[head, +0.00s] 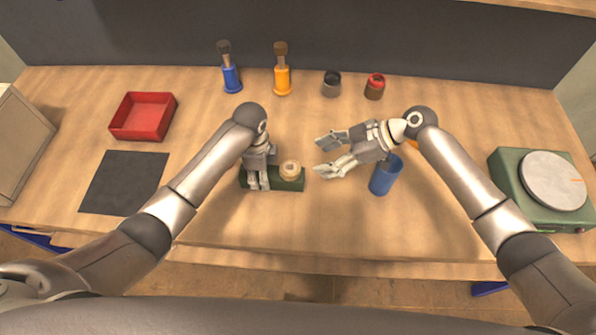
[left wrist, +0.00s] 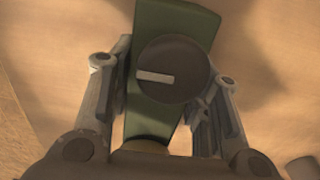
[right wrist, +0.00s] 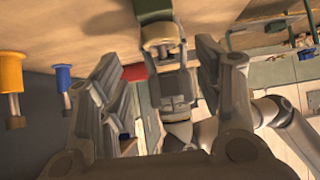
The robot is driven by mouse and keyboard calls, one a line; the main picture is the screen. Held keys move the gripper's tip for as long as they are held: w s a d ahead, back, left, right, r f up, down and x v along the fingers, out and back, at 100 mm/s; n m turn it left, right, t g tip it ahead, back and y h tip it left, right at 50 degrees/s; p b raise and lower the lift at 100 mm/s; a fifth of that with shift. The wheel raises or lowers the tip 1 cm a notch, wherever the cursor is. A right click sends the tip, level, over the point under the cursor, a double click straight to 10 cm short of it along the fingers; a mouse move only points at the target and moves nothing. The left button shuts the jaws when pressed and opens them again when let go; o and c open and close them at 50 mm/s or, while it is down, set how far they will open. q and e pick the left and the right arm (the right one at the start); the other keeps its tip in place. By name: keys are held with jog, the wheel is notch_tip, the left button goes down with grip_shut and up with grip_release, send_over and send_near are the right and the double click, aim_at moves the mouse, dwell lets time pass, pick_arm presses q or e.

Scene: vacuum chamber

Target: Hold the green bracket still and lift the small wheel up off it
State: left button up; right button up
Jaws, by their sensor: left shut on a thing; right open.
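The green bracket (head: 290,185) lies on the table near the middle. It also fills the middle of the left wrist view (left wrist: 150,115), and its end shows at the top of the right wrist view (right wrist: 152,8). The small wheel (head: 290,169), pale on top, sits on the bracket. In the left wrist view the wheel (left wrist: 173,72) is a shaded disc with a pale bar. My left gripper (head: 258,186) is shut on the bracket's left part, one finger on each side. My right gripper (head: 321,155) is open and empty, to the right of the bracket, apart from the wheel.
A blue cup (head: 386,176) stands close by my right gripper. A red tray (head: 142,117) and dark mat (head: 123,183) are at left. Blue (head: 231,78) and orange (head: 282,79) handled tools and two small jars stand behind. A green turntable unit (head: 540,214) is at right.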

jog(key=shift+o, duration=0.8)
jog(key=shift+s+f, duration=0.15)
jog(key=m+t+y, duration=0.2)
jog(key=m+t, duration=0.3)
jog(key=t, duration=0.1)
send_near(295, 169)
jog(key=x, duration=1)
jog(key=shift+a+f, duration=0.1)
jog(key=shift+f, duration=0.05)
jog(key=c, duration=1.5)
jog(key=shift+r, duration=3.4)
